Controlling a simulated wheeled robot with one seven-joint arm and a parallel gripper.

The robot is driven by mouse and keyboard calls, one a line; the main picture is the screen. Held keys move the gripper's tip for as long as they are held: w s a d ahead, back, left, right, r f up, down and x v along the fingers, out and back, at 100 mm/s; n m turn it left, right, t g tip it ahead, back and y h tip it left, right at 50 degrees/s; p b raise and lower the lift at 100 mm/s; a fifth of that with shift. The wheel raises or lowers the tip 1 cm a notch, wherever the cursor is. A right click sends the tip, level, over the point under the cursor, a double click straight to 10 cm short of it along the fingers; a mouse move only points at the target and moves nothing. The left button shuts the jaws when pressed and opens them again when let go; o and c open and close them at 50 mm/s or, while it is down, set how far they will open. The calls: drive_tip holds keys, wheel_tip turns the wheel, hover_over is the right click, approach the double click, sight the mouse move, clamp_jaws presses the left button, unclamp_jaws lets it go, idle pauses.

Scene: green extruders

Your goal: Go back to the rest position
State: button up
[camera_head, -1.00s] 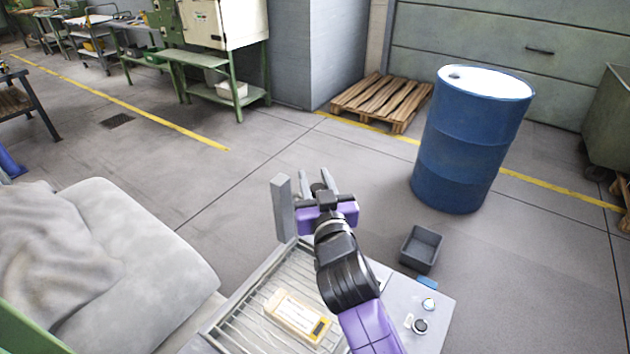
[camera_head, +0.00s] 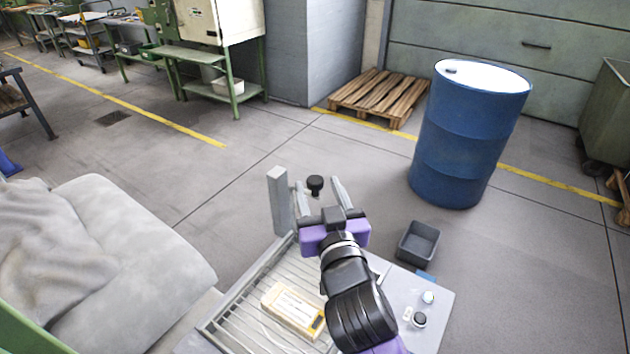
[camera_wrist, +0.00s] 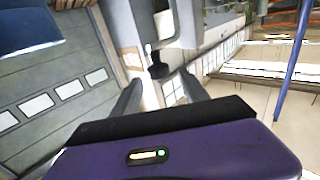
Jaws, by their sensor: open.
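My gripper (camera_head: 317,184) is open, its two grey fingers apart and pointing away over the far end of the grey table (camera_head: 440,300). A small black round thing (camera_head: 315,184) shows between the fingertips. It also shows between the fingers in the wrist view (camera_wrist: 158,66), with something pale above it. The fingers do not appear to grip it, and I cannot tell what supports it. My gripper is beyond a slatted rack (camera_head: 240,310), which bears a white and yellow box (camera_head: 293,311).
A grey post (camera_head: 280,200) rises close left of my gripper. A dark grey bin (camera_head: 418,243) is to the right, with small round items (camera_head: 419,319) nearer. A blue drum (camera_head: 466,135) and a wooden pallet (camera_head: 380,96) stand behind. A grey cushioned seat (camera_head: 120,260) is at left.

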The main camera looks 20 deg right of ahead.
drive_tip(key=shift+s+a, duration=0.1)
drive_tip(key=shift+s, duration=0.5)
wheel_tip(320, 180, up, 3)
drive_tip(key=s+a+n+t+y, duration=0.1)
drive_tip(key=a+n+t+y, duration=0.1)
drive_tip(key=a, duration=0.1)
drive_tip(key=s+d+f+g, duration=0.1)
drive_tip(key=s+f, duration=0.3)
drive_tip(key=s, duration=0.8)
drive_tip(key=s+d+f+g+y, duration=0.1)
drive_tip(key=s+f, duration=0.4)
drive_tip(key=s, duration=0.8)
drive_tip(key=s+d+f+g, duration=0.1)
drive_tip(key=s+f, duration=0.4)
drive_tip(key=s, duration=0.8)
drive_tip(key=shift+d+g, duration=0.15)
drive_tip(key=shift+g, duration=0.75)
drive_tip(key=shift+s, duration=0.1)
